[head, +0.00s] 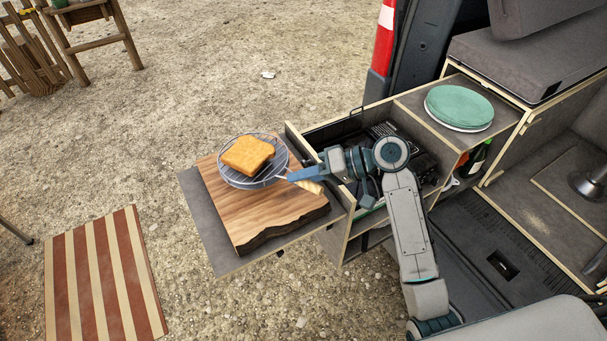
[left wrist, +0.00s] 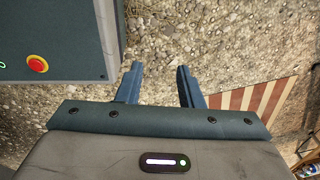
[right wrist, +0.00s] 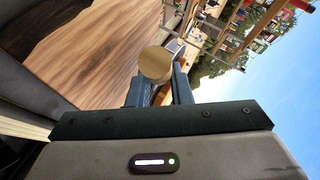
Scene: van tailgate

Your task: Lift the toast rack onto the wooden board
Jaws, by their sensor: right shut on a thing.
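The toast rack (head: 228,178), a round wire rack with a slice of toast (head: 247,155) on it, is over the far part of the wooden board (head: 265,215). I cannot tell whether it touches the board. My right gripper (head: 300,176) is shut on its wooden handle (head: 309,187), at the rack's right. In the right wrist view the handle's round end (right wrist: 155,63) shows between the fingers, with the board (right wrist: 90,45) at the left. My left gripper (left wrist: 158,86) is open and empty over gravel in the left wrist view; it is outside the head view.
The board lies on a grey pull-out shelf (head: 205,225) beside an open drawer box. Green plates (head: 459,106) stand on the cabinet, with a bottle (head: 474,160) below them. A striped mat (head: 105,275) lies on the gravel at left. The board's front part is bare.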

